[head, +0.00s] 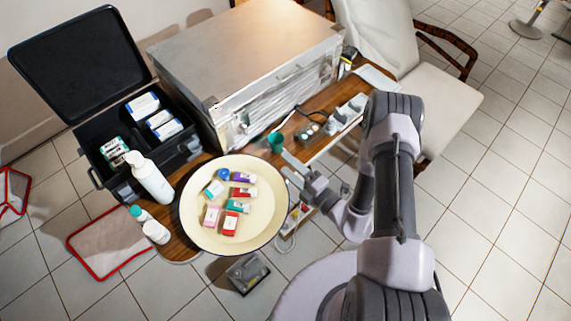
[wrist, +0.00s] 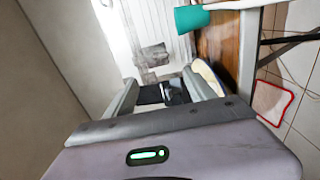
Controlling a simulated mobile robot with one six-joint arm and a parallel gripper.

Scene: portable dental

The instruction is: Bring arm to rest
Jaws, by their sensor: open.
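My arm reaches in from the lower right in the head view, bent at the elbow. My gripper (head: 289,166) is at the right rim of the round cream tray (head: 257,227), seemingly above it. In the wrist view my gripper (wrist: 158,78) shows two grey fingers spread apart. Dark parts show between the fingers, and I see no object held there. A teal cup (head: 276,141) stands on the wooden table just beyond my gripper. It also shows in the wrist view (wrist: 191,18) at the top right.
Several small coloured boxes (head: 230,221) lie on the tray. White bottles (head: 150,178) and an open black case (head: 104,186) are at left. A large metal case (head: 250,50) stands behind. A cream chair (head: 440,95) is at upper right.

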